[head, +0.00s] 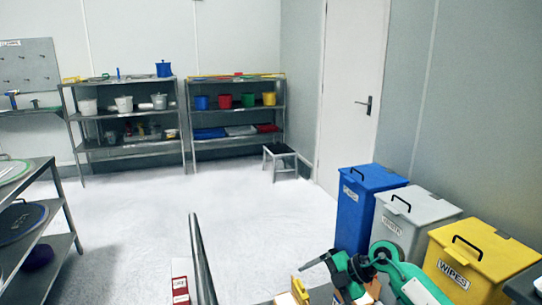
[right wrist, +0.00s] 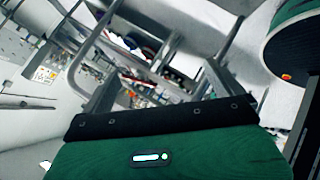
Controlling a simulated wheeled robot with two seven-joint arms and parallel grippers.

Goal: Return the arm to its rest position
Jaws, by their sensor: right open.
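My right arm (head: 405,280), green and black, comes into the head view from the bottom right, in front of the bins. Nothing is seen between the fingers except the distant, tilted background. My left arm and left gripper do not show in either view.
Blue (head: 360,215), grey (head: 408,222) and yellow (head: 470,268) lidded bins stand close behind the right arm. A metal post (head: 202,260) rises at bottom centre. A shelf rack (head: 40,235) stands left. The floor (head: 190,190) between is clear.

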